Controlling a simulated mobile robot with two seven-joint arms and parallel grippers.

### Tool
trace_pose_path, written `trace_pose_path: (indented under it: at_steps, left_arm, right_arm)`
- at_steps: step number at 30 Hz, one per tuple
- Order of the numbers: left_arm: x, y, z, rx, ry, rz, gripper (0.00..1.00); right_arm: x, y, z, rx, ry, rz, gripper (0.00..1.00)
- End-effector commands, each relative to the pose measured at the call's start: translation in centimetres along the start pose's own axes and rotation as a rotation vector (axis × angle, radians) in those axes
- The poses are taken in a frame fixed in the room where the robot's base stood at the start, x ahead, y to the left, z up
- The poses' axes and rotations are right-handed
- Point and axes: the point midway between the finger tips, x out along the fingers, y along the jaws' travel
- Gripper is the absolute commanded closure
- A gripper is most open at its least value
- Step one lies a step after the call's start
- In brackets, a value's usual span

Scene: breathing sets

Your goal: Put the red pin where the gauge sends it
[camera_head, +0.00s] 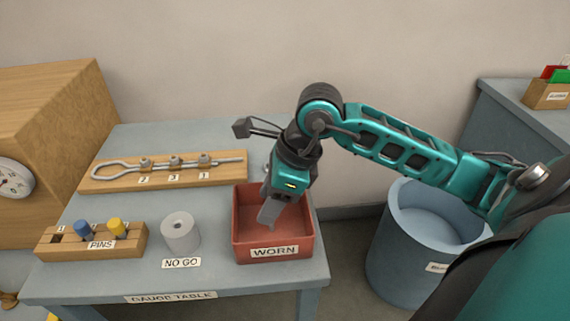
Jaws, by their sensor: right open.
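My right gripper (268,220) points down into the red tray labelled WORN (238,244) and is open. I see no red pin; the gripper hides part of the tray floor. A grey cylinder (180,235) with a hole in its top stands behind the NO GO label. The wooden PINS block (62,248) holds a blue pin (82,228) and a yellow pin (116,227); its leftmost hole, by label 1, is empty. My left gripper is not in view.
A wooden board (110,183) with a looped metal rod and labels 2, 3, 1 lies at the back of the gauge table (85,280). A blue bin (400,255) stands right of the table. A wooden box with a dial (14,180) is at left.

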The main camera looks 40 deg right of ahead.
Motion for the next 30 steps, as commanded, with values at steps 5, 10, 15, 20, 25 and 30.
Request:
trace_pose_path:
  at_steps: [5, 10, 15, 20, 25, 30]
  left_arm:
    - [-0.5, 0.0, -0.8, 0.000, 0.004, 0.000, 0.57]
    - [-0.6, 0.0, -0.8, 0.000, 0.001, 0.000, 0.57]
    - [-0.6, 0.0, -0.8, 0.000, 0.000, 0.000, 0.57]
    - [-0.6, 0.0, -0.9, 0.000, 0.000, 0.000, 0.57]
    - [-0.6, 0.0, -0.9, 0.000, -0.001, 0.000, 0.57]
    - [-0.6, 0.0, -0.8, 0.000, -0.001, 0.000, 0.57]
  right_arm:
    - [-3.6, -0.2, 0.2, -0.003, 0.001, -0.008, 0.49]
    - [-7.6, -0.1, 0.2, -0.002, 0.001, -0.006, 0.49]
    - [-10.6, -0.1, 0.2, 0.000, 0.001, -0.004, 0.49]
    - [-12.2, 0.0, 0.2, 0.000, 0.000, -0.001, 0.49]
    - [-12.5, 0.0, 0.2, 0.000, 0.000, 0.000, 0.49]
    - [-12.5, 0.0, 0.2, 0.000, 0.000, 0.000, 0.49]
